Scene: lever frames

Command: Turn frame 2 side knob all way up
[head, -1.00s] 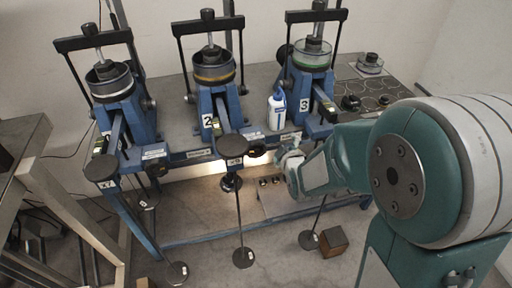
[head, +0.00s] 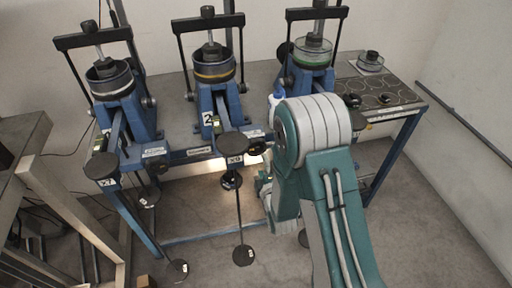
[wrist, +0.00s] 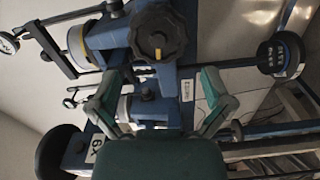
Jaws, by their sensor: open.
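Frame 2 (head: 212,102), the middle blue lever frame with a yellow-ringed cup, stands on the bench. A black side knob (head: 257,147) shows low on its right side, near the lever's end disc. In the wrist view a lobed black knob (wrist: 160,32) with a yellow mark faces the camera, beyond the fingers at the top of the picture. My gripper (wrist: 158,98) is open, its two green fingers spread wide with nothing held between them. The fingers look apart from the knob. In the head view my gripper is mostly hidden by my arm.
Frame 1 (head: 122,110) stands left and frame 3 (head: 311,62) right, partly covered by my arm. Lever end discs (head: 234,145) and hanging rods with weights (head: 243,255) jut out in front. A white bottle is mostly hidden by my arm. Floor at right is clear.

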